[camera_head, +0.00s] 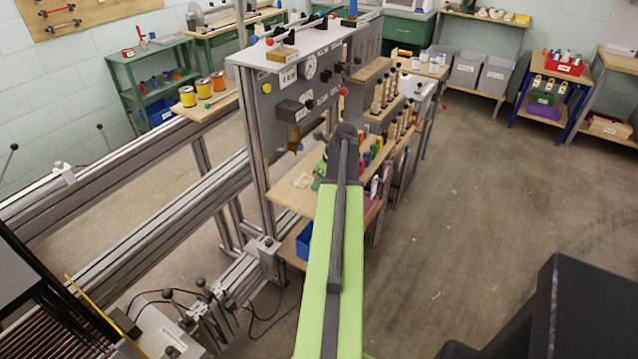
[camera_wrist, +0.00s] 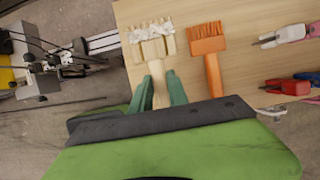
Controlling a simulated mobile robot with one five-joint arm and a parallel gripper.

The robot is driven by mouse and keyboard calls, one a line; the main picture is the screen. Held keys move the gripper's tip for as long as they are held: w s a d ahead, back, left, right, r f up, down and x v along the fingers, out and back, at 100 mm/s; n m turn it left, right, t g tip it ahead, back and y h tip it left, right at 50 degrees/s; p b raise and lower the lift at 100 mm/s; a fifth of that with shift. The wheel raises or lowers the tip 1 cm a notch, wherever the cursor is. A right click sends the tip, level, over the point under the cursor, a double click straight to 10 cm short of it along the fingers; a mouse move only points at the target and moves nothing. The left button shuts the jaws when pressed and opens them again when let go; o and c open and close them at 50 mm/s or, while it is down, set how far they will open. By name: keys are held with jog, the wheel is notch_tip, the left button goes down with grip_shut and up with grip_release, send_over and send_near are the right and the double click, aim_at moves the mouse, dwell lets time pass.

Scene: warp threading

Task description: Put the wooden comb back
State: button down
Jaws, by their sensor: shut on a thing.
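The wooden comb (camera_wrist: 152,42) shows in the wrist view, pale with wide teeth and whitish fluff among them. My gripper (camera_wrist: 160,85) has its green fingers on both sides of the comb's handle and is shut on it. The comb's head points away from my gripper, over the left edge area of a wooden shelf board (camera_wrist: 240,15). I cannot tell whether it touches the board. In the head view my arm reaches to the shelf board (camera_head: 290,190) and mostly hides the gripper.
An orange brush-like comb (camera_wrist: 207,42) lies close to the right of the wooden comb. Red-handled pliers (camera_wrist: 290,86) and a pink-handled tool (camera_wrist: 285,35) lie further right. A grey panel (camera_head: 310,90) stands behind the shelf. Metal rails (camera_head: 150,225) run at the left. Open floor (camera_head: 470,190) lies to the right.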

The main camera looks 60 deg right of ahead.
aim_at(316, 200)
jog(key=shift+f+b, duration=2.15)
jog(key=shift+f, duration=0.55)
jog(key=shift+f+b, duration=0.4)
jog(key=c, duration=0.8)
grip_release()
jog(key=shift+r, duration=0.1)
jog(key=p+v, duration=0.9)
jog(key=shift+w+r, duration=0.2)
jog(key=shift+r, duration=0.2)
jog(key=shift+f, duration=0.15)
